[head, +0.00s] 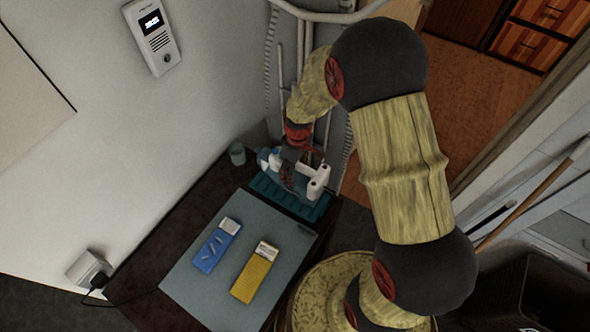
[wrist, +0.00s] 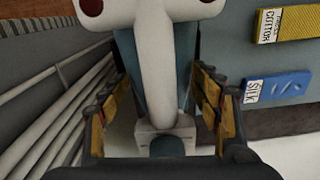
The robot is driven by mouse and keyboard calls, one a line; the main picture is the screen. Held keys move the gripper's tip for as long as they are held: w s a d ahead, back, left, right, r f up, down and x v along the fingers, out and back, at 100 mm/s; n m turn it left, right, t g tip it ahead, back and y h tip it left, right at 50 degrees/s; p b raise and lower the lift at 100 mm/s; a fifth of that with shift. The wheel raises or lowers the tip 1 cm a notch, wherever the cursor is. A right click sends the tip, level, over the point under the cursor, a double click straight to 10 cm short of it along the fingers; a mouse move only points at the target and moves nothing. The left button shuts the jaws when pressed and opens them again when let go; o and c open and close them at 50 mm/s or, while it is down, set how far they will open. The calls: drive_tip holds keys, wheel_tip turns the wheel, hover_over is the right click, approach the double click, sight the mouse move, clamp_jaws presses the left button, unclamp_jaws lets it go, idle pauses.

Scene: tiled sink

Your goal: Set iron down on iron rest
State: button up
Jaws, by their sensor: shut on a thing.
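The iron (head: 318,182), white and blue, is in my gripper (head: 290,172) at the back of the dark table in the head view. In the wrist view the iron's white handle (wrist: 155,60) runs up the middle between the yellow-padded fingers of my gripper (wrist: 165,110), which is shut on it. The teal ribbed iron rest (head: 283,199) lies directly below the iron in the head view. Whether the iron touches the rest or hangs just above it I cannot tell. The iron's underside is hidden.
A grey mat (head: 200,285) holds a blue packet (head: 213,250), labelled silk in the wrist view, and a yellow packet (head: 252,280), labelled cotton. A small cup (head: 237,153) stands left of the rest by the wall. Pipes (head: 308,70) rise behind the table.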

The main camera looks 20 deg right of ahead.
drive_tip(key=shift+f+b, duration=2.7)
drive_tip(key=shift+f, duration=1.3)
drive_tip(key=shift+f, duration=0.3)
drive_tip(key=o, duration=2.1)
drive_tip(key=shift+f, duration=0.1)
drive_tip(key=shift+s, duration=0.15)
wheel_tip(320, 180, up, 12)
drive_tip(key=shift+d, duration=0.15)
